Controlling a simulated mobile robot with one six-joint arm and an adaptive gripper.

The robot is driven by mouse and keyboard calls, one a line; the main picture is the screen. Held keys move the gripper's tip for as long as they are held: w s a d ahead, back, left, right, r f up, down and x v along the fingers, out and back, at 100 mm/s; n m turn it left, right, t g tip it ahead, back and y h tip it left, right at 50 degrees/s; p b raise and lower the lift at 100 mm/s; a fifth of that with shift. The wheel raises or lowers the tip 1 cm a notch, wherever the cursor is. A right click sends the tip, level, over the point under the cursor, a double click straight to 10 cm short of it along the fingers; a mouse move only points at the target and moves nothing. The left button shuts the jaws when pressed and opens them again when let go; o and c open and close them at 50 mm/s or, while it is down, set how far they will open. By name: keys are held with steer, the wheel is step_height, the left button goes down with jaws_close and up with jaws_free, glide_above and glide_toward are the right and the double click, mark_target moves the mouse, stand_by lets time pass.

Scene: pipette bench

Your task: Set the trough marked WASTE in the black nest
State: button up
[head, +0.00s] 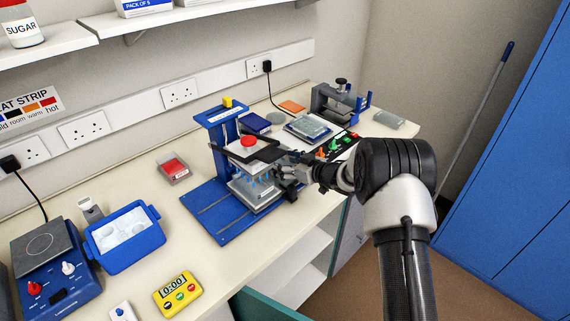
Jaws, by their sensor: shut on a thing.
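My gripper (287,172) is shut at the right side of a blue-framed pipetting station (228,125). The thing between its fingers is mostly hidden; I cannot tell exactly which part it is. The station has a red knob (249,141), a black upper piece and a grey block with blue tips (262,187) below. A small clear trough with red contents (173,168) stands on the bench left of the station, apart from my gripper. No WASTE marking is readable on anything. I cannot make out the black nest for sure.
A blue tub (125,238), a hotplate (45,262) and a yellow timer (178,294) stand at the front left. Behind the gripper are a clear-lidded tray (308,128), a button panel (343,145) and a grey clamp device (338,100). Bench is clear around the red trough.

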steer(key=shift+f, duration=0.2)
steer(key=o, duration=1.1)
steer(key=shift+o, duration=0.2)
steer(key=shift+r, duration=0.15)
steer(key=shift+s+d+r, duration=0.15)
steer(key=shift+d+r, duration=0.05)
steer(key=p+v, duration=0.3)
steer(key=v, duration=0.8)
steer(key=shift+s+d, duration=0.2)
